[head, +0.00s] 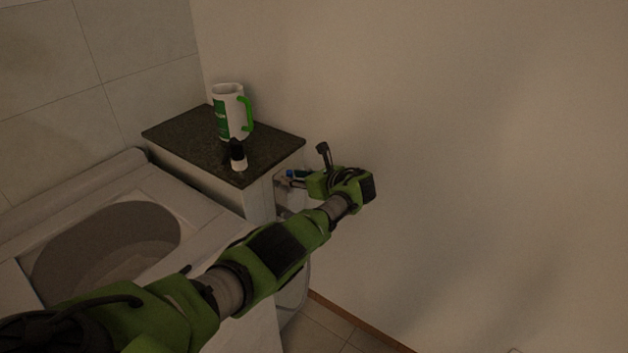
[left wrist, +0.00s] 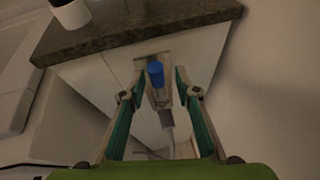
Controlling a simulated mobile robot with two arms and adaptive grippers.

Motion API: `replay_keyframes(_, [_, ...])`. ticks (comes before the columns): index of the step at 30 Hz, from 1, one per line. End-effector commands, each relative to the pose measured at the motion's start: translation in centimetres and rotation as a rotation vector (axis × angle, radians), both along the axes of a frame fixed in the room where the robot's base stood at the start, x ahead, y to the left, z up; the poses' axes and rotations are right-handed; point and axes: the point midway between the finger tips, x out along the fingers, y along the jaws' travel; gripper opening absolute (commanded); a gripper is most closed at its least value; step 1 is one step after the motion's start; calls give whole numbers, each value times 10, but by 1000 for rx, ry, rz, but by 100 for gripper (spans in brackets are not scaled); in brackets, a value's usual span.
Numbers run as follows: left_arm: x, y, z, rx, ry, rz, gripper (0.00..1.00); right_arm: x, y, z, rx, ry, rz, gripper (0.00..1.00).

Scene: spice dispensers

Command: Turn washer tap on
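The washer tap has a blue handle (left wrist: 156,72) and sits in a recess on the white cabinet side, below the dark countertop, with a grey hose fitting (left wrist: 167,117) under it. In the left wrist view my left gripper (left wrist: 157,86) is open, with one finger on each side of the tap. I cannot tell whether either finger touches it. My right gripper is not in view.
A dark stone countertop (head: 178,137) holds a white and green jug (head: 224,112) and a small black-topped bottle (head: 238,157). A top-loading washer (head: 190,205) with a round opening stands at left. The plain wall (head: 480,130) is at right.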

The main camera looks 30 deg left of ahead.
Motion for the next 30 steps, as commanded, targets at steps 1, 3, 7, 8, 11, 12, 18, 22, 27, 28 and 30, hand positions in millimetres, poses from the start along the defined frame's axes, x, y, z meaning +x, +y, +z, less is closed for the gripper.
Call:
replay_keyframes(1, [-1,-7,2,-1,-3,-2,30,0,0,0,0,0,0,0])
replay_keyframes(3, [-4,-18,7,-1,-2,-3,30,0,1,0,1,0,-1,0])
replay_keyframes(7, [-9,-42,18,-1,-3,-5,30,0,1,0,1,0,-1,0])
replay_keyframes(8, [-11,-47,19,-2,-2,-4,30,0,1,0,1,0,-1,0])
replay_keyframes(11, [-15,-65,27,-1,-1,-5,30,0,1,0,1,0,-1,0])
replay_keyframes(12, [-16,-70,30,-2,-2,-5,30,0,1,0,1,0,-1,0])
replay_keyframes(18, [-21,-86,37,0,1,-3,30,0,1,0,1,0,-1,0])
replay_keyframes(22, [-21,-88,38,1,1,-3,30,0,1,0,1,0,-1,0])
replay_keyframes(27, [-21,-88,38,1,1,-3,30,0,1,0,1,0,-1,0])
replay_keyframes(28, [-21,-88,38,1,1,-3,30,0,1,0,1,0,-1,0])
replay_keyframes(30, [-21,-88,38,1,1,-3,30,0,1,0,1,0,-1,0])
